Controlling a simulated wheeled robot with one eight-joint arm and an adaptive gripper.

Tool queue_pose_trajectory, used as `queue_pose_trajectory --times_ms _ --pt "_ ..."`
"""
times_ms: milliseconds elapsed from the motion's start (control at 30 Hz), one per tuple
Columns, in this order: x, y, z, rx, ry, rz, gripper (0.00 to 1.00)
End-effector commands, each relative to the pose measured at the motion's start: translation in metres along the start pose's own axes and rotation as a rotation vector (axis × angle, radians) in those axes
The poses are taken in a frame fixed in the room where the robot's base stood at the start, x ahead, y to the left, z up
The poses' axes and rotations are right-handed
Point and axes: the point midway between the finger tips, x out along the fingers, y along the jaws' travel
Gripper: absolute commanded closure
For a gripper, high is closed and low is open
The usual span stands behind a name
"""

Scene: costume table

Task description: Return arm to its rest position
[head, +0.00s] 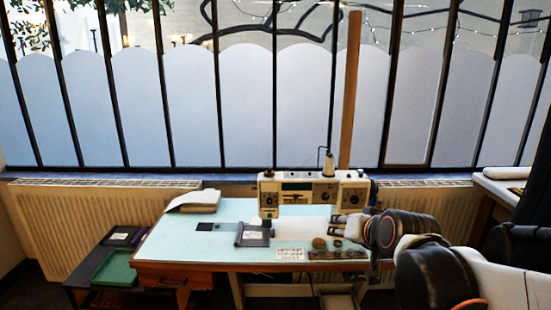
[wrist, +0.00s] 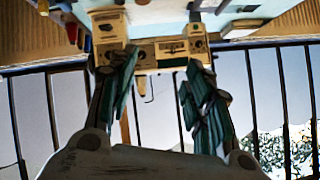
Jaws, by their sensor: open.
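My arm reaches in from the right in the head view. My gripper (head: 340,227) points left over the right part of the light blue sewing table (head: 200,238), just in front of the cream sewing machine (head: 300,190). In the wrist view, which looks upside down, my gripper (wrist: 158,62) has its two fingers wide apart with nothing held between them. The sewing machine (wrist: 172,48) shows beyond the fingertips there. I cannot tell whether the gripper touches the machine.
A thread spool (head: 328,165) stands on the machine. Small round items (head: 319,243) and a dark strip (head: 337,254) lie below the gripper. A green tray (head: 115,268) is at left. Radiators (head: 80,220) and windows stand behind.

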Motion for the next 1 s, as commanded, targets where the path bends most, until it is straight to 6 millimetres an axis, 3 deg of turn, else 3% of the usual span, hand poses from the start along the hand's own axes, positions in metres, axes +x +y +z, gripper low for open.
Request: queue_pose_trajectory --times_ms 200,500,700,1000 --pt "-0.063 0.015 0.051 -0.103 -0.117 0.057 0.54" --pt "-0.132 0.045 0.127 -0.228 -0.271 0.134 0.54" --pt "-0.154 0.058 0.155 -0.27 -0.327 0.162 0.54" --pt "-0.158 0.06 0.159 -0.278 -0.339 0.168 0.54"
